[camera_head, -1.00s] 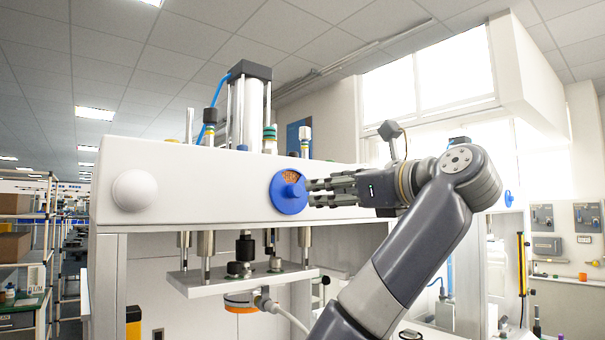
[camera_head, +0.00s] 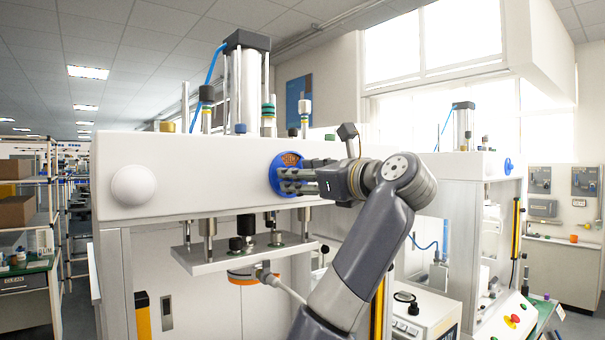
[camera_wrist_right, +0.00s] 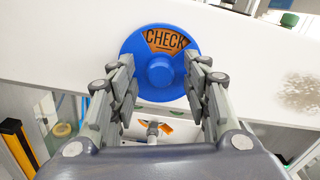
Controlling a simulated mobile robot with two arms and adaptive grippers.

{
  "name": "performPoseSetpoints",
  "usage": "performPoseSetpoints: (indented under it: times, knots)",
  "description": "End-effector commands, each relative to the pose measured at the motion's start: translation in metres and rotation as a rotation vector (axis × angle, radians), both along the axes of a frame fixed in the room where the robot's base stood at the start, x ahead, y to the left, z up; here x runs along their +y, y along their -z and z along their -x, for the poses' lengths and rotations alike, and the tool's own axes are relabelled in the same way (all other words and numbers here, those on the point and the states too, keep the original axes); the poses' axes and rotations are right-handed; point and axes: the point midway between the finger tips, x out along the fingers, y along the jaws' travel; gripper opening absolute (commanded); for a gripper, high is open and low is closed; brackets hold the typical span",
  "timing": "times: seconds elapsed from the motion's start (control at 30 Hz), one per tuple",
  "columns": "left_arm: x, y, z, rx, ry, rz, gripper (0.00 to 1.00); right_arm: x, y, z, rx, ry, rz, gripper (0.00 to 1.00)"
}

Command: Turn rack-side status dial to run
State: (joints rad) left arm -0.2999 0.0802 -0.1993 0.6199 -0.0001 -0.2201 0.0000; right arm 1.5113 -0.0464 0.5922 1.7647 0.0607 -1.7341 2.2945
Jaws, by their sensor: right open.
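The status dial (camera_head: 286,172) is a round blue disc with a central knob on the white front beam of the press. In the right wrist view the dial (camera_wrist_right: 159,62) shows an orange window reading "CHECK" at its top, above the blue knob (camera_wrist_right: 160,73). My right gripper (camera_head: 284,181) is in front of the dial and hides part of it in the head view. In the wrist view its open fingers (camera_wrist_right: 160,84) stand on the left and right of the knob, apart from it as far as I can see. My left gripper is not in view.
The press beam (camera_head: 200,176) carries a white round cap (camera_head: 133,186) at left. A metal plate (camera_head: 245,253) hangs below the beam. A second press (camera_head: 470,190) stands at right, and a shelf rack (camera_head: 30,195) at far left.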

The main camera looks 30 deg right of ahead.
Motion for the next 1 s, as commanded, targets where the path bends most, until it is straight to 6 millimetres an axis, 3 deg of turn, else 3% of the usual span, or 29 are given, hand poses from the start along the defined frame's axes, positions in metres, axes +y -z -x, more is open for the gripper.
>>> performPoseSetpoints:
  times: [0.07,0.23,0.67,1.0]
  knots:
    - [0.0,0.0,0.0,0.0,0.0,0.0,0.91,0.0,0.0,0.0,0.0,0.0,0.0,0.4]
    - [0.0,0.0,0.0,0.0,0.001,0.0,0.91,0.0,0.0,0.0,0.0,0.0,0.0,0.01]
    - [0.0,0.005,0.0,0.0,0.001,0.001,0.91,0.0,0.001,0.0,-0.004,0.0,0.051,0.0]
    - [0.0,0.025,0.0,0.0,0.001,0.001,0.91,-0.001,0.003,0.001,-0.024,0.001,0.29,0.0]
